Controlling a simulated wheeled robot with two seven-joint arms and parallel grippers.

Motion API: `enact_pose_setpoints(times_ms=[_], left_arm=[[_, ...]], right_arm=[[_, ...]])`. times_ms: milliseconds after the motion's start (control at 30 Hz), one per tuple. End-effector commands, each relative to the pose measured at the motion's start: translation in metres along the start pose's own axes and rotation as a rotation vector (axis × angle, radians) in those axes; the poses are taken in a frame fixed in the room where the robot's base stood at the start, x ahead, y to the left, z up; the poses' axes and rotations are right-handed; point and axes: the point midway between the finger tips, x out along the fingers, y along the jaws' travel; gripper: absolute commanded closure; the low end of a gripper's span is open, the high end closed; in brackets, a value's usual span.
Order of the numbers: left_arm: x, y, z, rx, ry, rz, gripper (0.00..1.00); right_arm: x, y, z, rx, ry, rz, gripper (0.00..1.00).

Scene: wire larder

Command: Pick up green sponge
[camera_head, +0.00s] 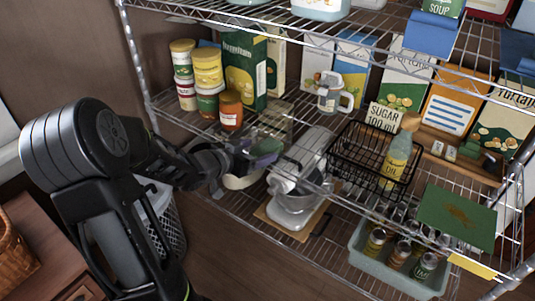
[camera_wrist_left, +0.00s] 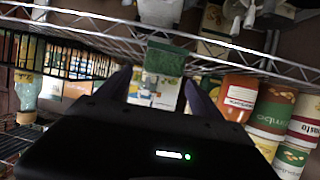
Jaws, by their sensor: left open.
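The green sponge (camera_wrist_left: 166,57) shows in the left wrist view, lined up with the gap between my left gripper's dark fingers (camera_wrist_left: 158,82). I cannot tell whether it is between the fingertips or just beyond them. In the head view my left gripper (camera_head: 256,155) reaches in at the shelf's front, below the orange jar. A small patch of green (camera_head: 268,145), likely the sponge, shows at its fingertips, mostly hidden. The left gripper is open and not closed on anything. My right gripper is not in view.
Jars (camera_head: 231,110) and cartons stand behind the gripper. A stand mixer (camera_head: 299,190) is close to its right. A black wire basket (camera_head: 375,160) holds an oil bottle (camera_head: 397,160). A green board (camera_head: 458,215) lies above a tray of jars (camera_head: 385,272). Wire shelf edges (camera_head: 330,57) run overhead.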

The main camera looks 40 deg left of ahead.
Motion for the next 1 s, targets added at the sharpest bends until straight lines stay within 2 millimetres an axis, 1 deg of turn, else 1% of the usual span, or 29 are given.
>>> enact_pose_setpoints(times_ms=[300, 367, 500, 600, 867, 1000], left_arm=[[0.001, 0.000, 0.000, 0.003, -0.001, 0.002, 0.24], [0.004, 0.000, 0.001, 0.003, 0.000, 0.002, 0.24], [0.019, 0.000, 0.003, 0.003, 0.000, 0.003, 0.24], [0.026, 0.000, 0.002, 0.002, -0.001, 0.002, 0.24], [0.026, 0.000, 0.000, 0.002, -0.001, 0.001, 0.24], [0.034, 0.000, 0.002, 0.003, 0.001, 0.002, 0.24]], right_arm=[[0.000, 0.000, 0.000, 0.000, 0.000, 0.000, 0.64], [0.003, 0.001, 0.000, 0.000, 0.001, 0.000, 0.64], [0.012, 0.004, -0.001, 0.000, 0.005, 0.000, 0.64], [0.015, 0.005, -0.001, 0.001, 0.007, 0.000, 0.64], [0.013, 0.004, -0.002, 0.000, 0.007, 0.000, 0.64], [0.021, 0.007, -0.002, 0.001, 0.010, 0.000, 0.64]])
